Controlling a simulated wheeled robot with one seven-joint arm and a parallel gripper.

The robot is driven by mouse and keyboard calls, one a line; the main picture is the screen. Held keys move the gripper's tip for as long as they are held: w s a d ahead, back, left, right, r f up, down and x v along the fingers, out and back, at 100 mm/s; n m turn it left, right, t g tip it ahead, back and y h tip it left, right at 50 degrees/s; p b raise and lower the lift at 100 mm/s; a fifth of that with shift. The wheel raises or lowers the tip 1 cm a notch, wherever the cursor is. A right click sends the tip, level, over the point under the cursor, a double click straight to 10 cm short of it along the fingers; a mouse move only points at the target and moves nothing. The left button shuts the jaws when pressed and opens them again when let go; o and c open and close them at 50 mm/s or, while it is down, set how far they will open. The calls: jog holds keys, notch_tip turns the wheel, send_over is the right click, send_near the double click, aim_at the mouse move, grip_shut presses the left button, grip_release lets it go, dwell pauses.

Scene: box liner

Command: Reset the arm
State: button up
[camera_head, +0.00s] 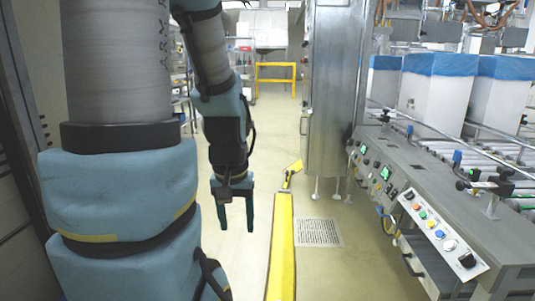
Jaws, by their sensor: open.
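My gripper (237,222) hangs downward at the end of my blue-covered arm, left of the picture's middle. Its two dark blue fingers are apart with nothing between them. It is over the open floor, just left of a long yellow floor rail in the picture. My arm's large links fill the left side and hide what is behind them.
The yellow rail (282,245) runs forward along the floor. A control panel with buttons (437,228) and a conveyor (475,158) stand at right, with blue-lined white boxes (437,90). A steel cabinet (331,90) stands beyond. A yellow barrier (276,66) is far back. Floor near the grate (319,232) is clear.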

notch_tip(320, 180, up, 16)
jog(key=p, duration=1.4)
jog(key=shift+p, duration=0.3)
jog(key=shift+r, duration=0.1)
